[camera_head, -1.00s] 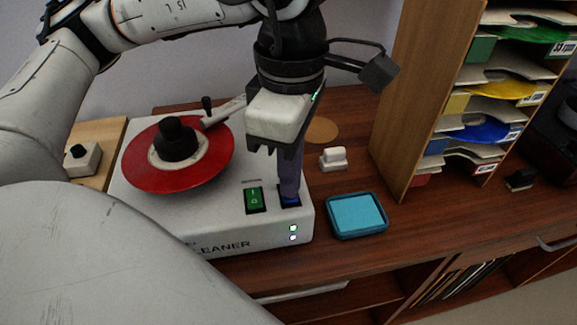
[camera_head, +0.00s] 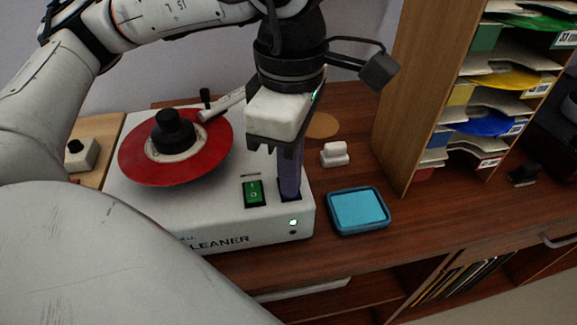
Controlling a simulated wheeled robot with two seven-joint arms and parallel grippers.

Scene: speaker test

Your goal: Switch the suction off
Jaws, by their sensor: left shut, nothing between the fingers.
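The record cleaner (camera_head: 150,215) is a white box with a red record (camera_head: 135,165) under a black clamp on top. On its top right, a green rocker switch (camera_head: 253,193) stands beside a blue switch (camera_head: 291,199), mostly covered by my fingers. Of the two small lights on its front, the upper light (camera_head: 293,222) glows and the lower light (camera_head: 293,233) is dark. My left gripper (camera_head: 290,192) points down, shut and empty, with its fingertips at the blue switch. Whether they touch it is hard to tell. My right gripper is out of view.
A blue tray (camera_head: 384,222) and a white block (camera_head: 335,154) lie to the right of the cleaner. A wooden rack (camera_head: 405,120) with coloured sleeves stands farther right. A thin arm (camera_head: 222,106) reaches over the record's edge.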

